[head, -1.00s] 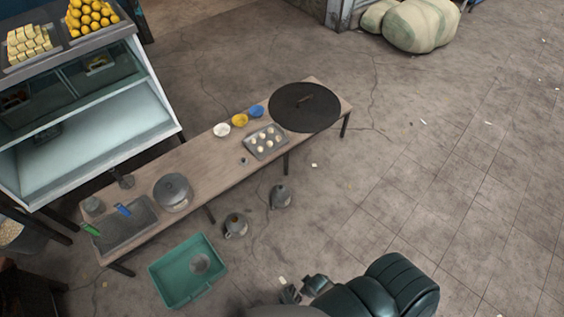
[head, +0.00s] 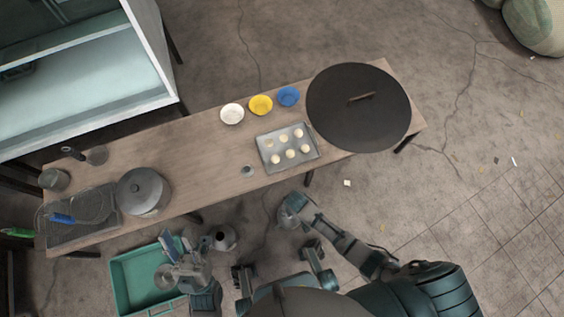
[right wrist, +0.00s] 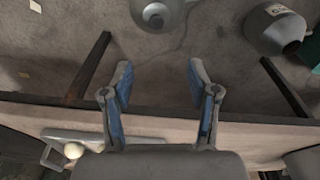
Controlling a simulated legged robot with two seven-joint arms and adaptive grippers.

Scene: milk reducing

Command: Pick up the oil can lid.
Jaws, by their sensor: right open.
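A grey round pot (head: 143,191) with a knobbed lid stands left of centre on the long table. A large dark disc with a bar handle (head: 358,107) lies at the table's right end. I cannot tell for sure which is the oil can lid. My left gripper (head: 178,240) is over the green basin, below the pot and apart from it; its fingers look spread and empty. My right gripper (right wrist: 160,80) is open and empty by the table's near edge. In the head view its arm reaches up from the lower right, and its fingertips are hard to make out.
The long wooden table (head: 200,150) holds a tray (head: 265,152) of dough balls, white, yellow and blue bowls, a small cup (head: 247,171) and a wire rack. A glass cabinet stands upper left.

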